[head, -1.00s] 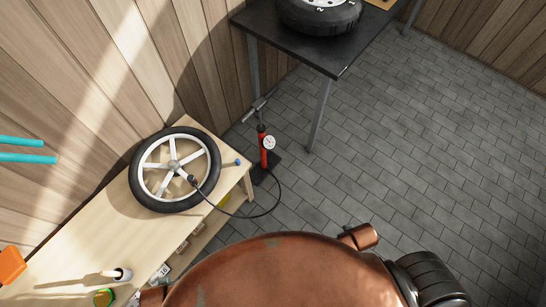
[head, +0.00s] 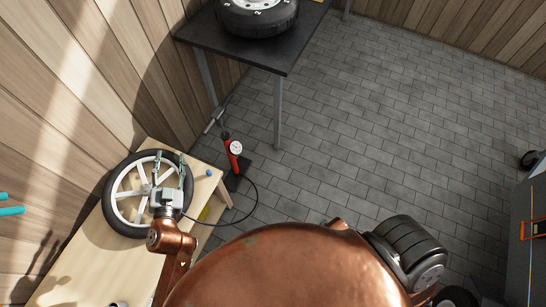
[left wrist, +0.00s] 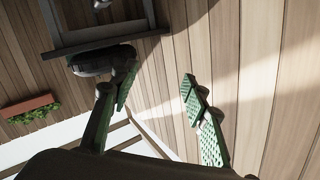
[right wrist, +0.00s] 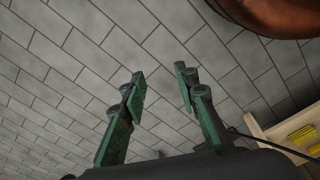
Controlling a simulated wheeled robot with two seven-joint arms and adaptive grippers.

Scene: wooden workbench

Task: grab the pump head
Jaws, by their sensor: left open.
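The spoked wheel (head: 108,204) with a black tyre lies on the light wooden bench. My left gripper (head: 170,160) is above the wheel, open, its fingers apart; they also show in the left wrist view (left wrist: 156,75). The red floor pump (head: 233,158) with a white gauge stands on the floor beyond the bench. Its black hose (head: 256,200) curves back toward the wheel and passes out of sight near my left gripper. The pump head is hidden, so I cannot tell how near the fingers are. My right gripper (right wrist: 158,78) is open and empty over the floor.
A dark table (head: 240,48) with a tyre (head: 258,20) on it stands at the back. A small blue item (head: 209,172) sits near the bench's far end.

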